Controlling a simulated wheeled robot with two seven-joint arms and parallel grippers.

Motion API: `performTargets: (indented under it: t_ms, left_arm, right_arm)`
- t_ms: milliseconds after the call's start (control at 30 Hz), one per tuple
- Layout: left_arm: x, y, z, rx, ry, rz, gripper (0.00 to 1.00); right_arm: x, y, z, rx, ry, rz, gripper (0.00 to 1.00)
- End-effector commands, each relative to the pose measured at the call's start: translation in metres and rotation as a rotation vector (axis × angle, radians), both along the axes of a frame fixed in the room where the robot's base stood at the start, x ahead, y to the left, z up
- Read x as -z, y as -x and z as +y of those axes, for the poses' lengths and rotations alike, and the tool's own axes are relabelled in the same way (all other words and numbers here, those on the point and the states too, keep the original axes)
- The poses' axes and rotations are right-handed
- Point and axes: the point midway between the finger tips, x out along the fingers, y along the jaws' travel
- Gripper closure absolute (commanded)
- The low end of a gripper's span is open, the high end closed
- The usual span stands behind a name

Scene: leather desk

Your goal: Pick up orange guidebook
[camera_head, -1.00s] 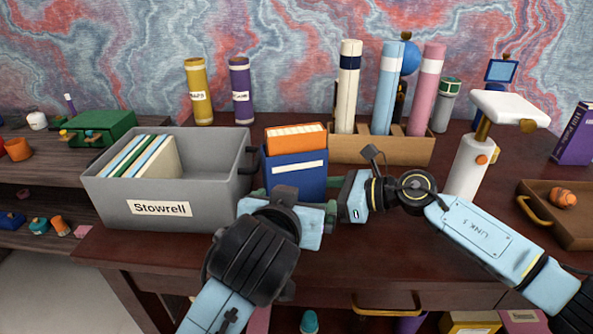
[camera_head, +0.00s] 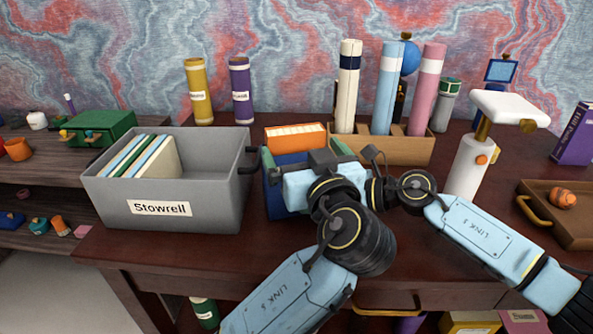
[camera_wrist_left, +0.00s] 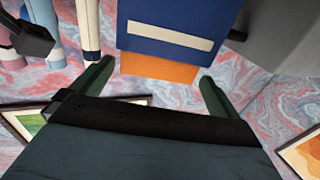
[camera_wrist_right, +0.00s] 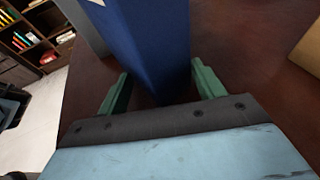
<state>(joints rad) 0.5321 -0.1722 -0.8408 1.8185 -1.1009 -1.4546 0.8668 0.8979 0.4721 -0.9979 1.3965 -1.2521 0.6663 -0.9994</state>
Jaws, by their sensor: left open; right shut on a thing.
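The orange guidebook (camera_head: 295,136) stands upright in a blue slipcase (camera_head: 277,203) beside the grey bin, its orange top sticking out. My left gripper (camera_head: 303,157) is open at the front of the slipcase, just below the book's top, and hides much of the front. In the left wrist view the orange book (camera_wrist_left: 160,68) lies between the spread fingers (camera_wrist_left: 158,70), with the blue slipcase (camera_wrist_left: 180,18) beyond it. I cannot tell whether they touch. My right gripper (camera_wrist_right: 160,72) is shut on the slipcase (camera_wrist_right: 150,45), low down; the left arm mostly hides it in the head view.
The grey Stowrell bin (camera_head: 225,190) with several thin books stands close on the left. A wooden rack (camera_head: 415,150) with tall tubes is behind on the right. A white-topped stand (camera_head: 470,170) and brown tray (camera_head: 575,225) are farther right.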

Motion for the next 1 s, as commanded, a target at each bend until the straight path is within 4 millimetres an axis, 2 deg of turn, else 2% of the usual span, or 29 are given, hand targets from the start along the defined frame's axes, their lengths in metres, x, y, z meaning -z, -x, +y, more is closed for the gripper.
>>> performTargets:
  t_ms: [100,267,533,667,867,1000]
  left_arm:
    - [0.000,-0.014,0.005,-0.001,-0.002,0.000,0.00]
    - [0.000,-0.024,0.008,0.000,-0.002,0.001,0.00]
    - [0.003,-0.061,0.021,-0.001,-0.004,0.000,0.00]
    - [0.003,-0.068,0.023,0.002,-0.001,0.001,0.00]
    - [0.004,-0.068,0.022,0.004,0.001,0.003,0.00]
    - [0.004,-0.067,0.022,0.006,0.001,0.004,0.17]
  right_arm:
    - [-0.001,0.000,0.001,-0.002,-0.002,0.000,0.45]
    - [-0.001,0.000,0.001,-0.001,-0.002,-0.001,0.45]
    - [-0.001,0.000,0.001,-0.002,-0.002,-0.001,0.47]
    - [-0.001,0.001,0.002,-0.004,-0.002,0.000,0.51]
    - [-0.001,0.002,0.003,-0.007,-0.002,0.000,0.52]
    - [-0.001,0.003,0.004,-0.009,-0.002,-0.001,0.52]
